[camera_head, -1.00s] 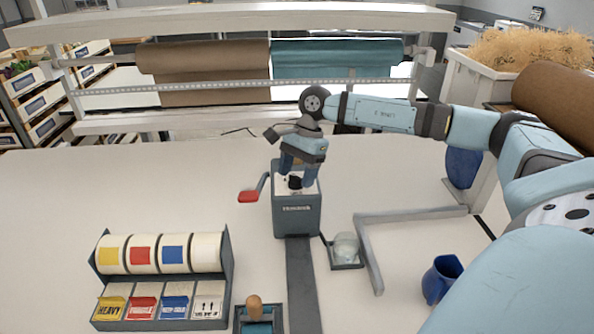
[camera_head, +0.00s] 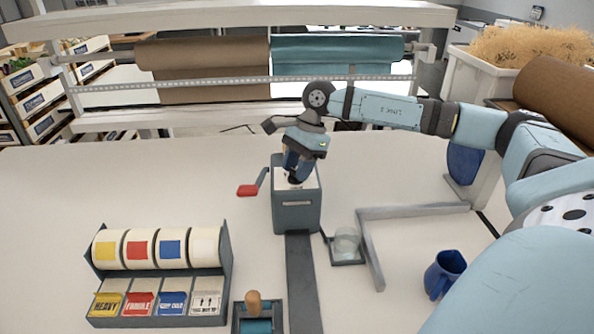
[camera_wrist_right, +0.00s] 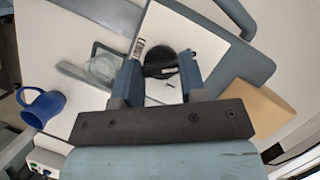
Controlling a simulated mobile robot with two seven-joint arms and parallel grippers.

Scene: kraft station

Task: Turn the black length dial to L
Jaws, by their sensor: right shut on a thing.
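The black length dial (camera_wrist_right: 158,62) sits on the white top face of the grey tape machine (camera_head: 296,217). In the right wrist view it lies between the two blue fingertips of my right gripper (camera_wrist_right: 160,72), which is shut on it. In the head view my right gripper (camera_head: 297,172) reaches down onto the machine's top, and its fingers mostly hide the dial. Small marks beside the dial are too small to read, so I cannot tell which letter it points at. My left gripper is not in view.
A red-handled crank (camera_head: 248,190) sticks out left of the machine. A glass dish on a tray (camera_head: 346,246), a grey square frame (camera_head: 372,262) and a blue mug (camera_head: 443,275) stand to the right. A label roll rack (camera_head: 228,270) stands front left.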

